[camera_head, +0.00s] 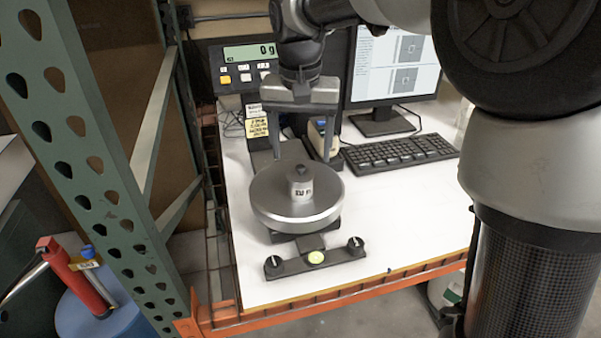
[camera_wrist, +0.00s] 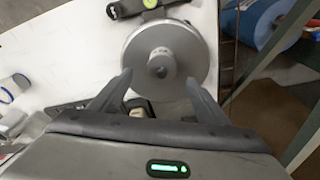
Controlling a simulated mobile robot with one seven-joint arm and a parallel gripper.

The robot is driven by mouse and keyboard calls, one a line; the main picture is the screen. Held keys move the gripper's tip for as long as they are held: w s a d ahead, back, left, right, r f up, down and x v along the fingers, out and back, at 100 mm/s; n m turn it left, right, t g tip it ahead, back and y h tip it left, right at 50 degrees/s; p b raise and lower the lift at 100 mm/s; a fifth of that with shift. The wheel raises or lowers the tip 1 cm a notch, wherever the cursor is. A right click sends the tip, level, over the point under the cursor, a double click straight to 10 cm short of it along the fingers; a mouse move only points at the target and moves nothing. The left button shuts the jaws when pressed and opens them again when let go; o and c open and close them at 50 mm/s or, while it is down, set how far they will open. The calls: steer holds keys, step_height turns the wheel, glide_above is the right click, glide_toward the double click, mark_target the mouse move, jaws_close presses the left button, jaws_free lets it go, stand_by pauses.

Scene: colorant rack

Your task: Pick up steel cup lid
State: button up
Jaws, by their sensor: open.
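A small steel cup (camera_head: 302,189) with a printed label stands upright on the round metal pan (camera_head: 265,206) of a scale. Its lid (camera_head: 300,171), a small darker cap, appears to sit on top of the cup. In the wrist view the lid (camera_wrist: 160,59) shows from above as a small grey round near the pan's middle (camera_wrist: 195,50). My gripper (camera_head: 303,160) points down just above and behind the cup. In the wrist view its two fingers (camera_wrist: 158,78) are apart on either side of the lid's near edge, with nothing between them. Whether a finger touches is not clear.
A scale display (camera_head: 250,65) reading 0 g stands behind. A keyboard (camera_head: 400,153) and monitor (camera_head: 392,70) are to the right. A green rack post (camera_head: 75,130) stands at the left. The white table (camera_head: 400,215) is clear at right front.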

mark_target(300, 167)
steer(key=shift+w+a+f, duration=0.1)
steer(key=shift+w+f, duration=0.05)
steer(key=shift+f, duration=0.75)
steer(key=shift+w+f, duration=0.2)
steer(key=shift+f, duration=0.65)
steer(key=shift+w+a+f, duration=0.1)
steer(key=shift+w+f, duration=0.05)
steer(key=shift+f, duration=0.75)
steer(key=c, duration=1.2)
